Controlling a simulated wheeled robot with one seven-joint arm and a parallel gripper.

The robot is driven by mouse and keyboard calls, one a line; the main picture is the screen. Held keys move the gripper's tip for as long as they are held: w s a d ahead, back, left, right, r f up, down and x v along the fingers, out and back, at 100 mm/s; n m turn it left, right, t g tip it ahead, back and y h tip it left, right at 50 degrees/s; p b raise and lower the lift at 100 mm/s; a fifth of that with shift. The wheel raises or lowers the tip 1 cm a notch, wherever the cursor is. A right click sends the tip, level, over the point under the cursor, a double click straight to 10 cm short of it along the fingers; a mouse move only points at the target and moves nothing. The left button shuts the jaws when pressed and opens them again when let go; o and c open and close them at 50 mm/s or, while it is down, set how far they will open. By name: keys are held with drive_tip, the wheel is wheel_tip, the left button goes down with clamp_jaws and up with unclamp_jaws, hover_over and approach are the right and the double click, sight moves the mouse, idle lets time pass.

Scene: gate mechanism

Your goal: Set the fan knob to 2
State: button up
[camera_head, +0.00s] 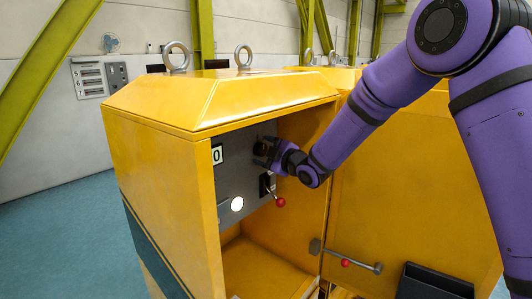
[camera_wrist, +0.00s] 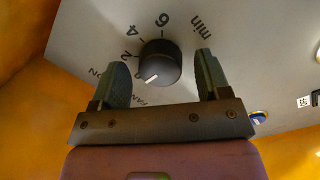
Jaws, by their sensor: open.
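The fan knob (camera_wrist: 160,62) is a round black dial on a grey panel in the wrist view. Its white pointer line points down and left, past the 2 mark (camera_wrist: 127,57) toward the FAN lettering (camera_wrist: 143,99). Marks 4, 6 and min run around its upper side. My gripper (camera_wrist: 161,59) is open, with one finger on each side of the knob and a visible gap to each. I cannot tell how deep the fingertips reach. In the head view my gripper (camera_head: 265,152) is at the grey panel (camera_head: 232,178) inside the yellow cabinet and hides the knob.
A lever with a red ball (camera_head: 280,201) sticks out below my gripper. A white round light (camera_head: 237,203) and a 0 sign (camera_head: 217,155) are on the panel's left. The yellow cabinet (camera_head: 160,160) encloses the panel; its open door (camera_head: 415,215) stands at right.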

drive_tip(key=c, duration=0.9)
drive_tip(key=shift+m, duration=0.4)
drive_tip(key=m, duration=0.4)
drive_tip(key=shift+g, duration=0.4)
drive_tip(key=shift+m, duration=1.8)
drive_tip(key=o, duration=0.9)
